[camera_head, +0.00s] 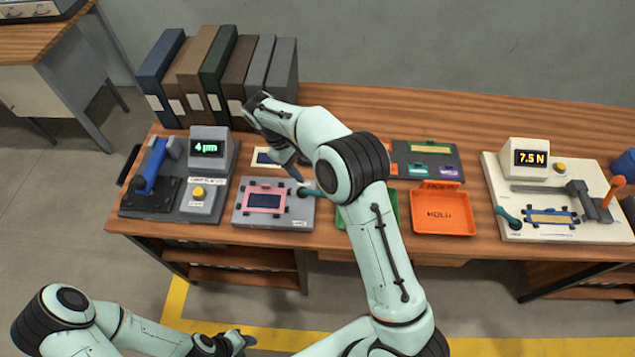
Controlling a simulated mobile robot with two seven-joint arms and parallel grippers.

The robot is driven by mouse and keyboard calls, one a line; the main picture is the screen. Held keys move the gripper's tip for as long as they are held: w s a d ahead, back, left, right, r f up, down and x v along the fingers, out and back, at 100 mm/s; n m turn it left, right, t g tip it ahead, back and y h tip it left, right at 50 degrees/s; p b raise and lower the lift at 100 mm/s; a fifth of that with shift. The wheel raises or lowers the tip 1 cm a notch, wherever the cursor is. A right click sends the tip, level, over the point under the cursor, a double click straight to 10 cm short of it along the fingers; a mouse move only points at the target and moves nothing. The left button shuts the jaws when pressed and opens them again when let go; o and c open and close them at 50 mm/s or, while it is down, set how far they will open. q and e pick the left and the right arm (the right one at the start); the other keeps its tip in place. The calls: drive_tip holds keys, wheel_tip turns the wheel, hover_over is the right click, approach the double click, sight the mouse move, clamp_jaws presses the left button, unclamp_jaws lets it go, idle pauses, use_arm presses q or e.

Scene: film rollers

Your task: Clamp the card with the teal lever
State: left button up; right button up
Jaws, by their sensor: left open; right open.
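A card with a pink frame and dark blue middle (264,199) lies flat on a grey fixture plate (245,219), between small dark corner stops. A teal lever (308,191) is at the right of this plate, partly behind my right arm. My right gripper (292,168) is open above the back of the plate, close to the lever. Whether it touches the lever cannot be told. A second teal lever (508,218) is on a white tester at the right, beside a blue-framed card (553,217). My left gripper (240,342) is open and low at the bottom, away from the table.
A grey gauge reading 4 µm (207,148) stands left of the plate. An orange tray (443,225) and a partly hidden green tray (354,224) are to its right. Binders (218,78) stand behind. A card rack (430,160) lies behind the trays.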

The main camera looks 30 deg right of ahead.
hover_over(312, 192)
drive_tip(key=s, duration=0.1)
wheel_tip(312, 192, down, 4)
drive_tip(key=b+x, duration=0.1)
drive_tip(key=x, duration=0.7)
drive_tip(key=shift+w+f, duration=0.15)
drive_tip(key=shift+f, duration=0.05)
use_arm(q)
drive_tip(key=s+f, duration=0.2)
drive_tip(key=shift+s+f, duration=0.1)
drive_tip(key=shift+s, duration=0.2)
use_arm(e)
clamp_jaws()
use_arm(q)
drive_tip(key=shift+f+b, duration=0.1)
drive_tip(key=shift+b, duration=0.2)
use_arm(e)
drive_tip(key=shift+a, duration=0.1)
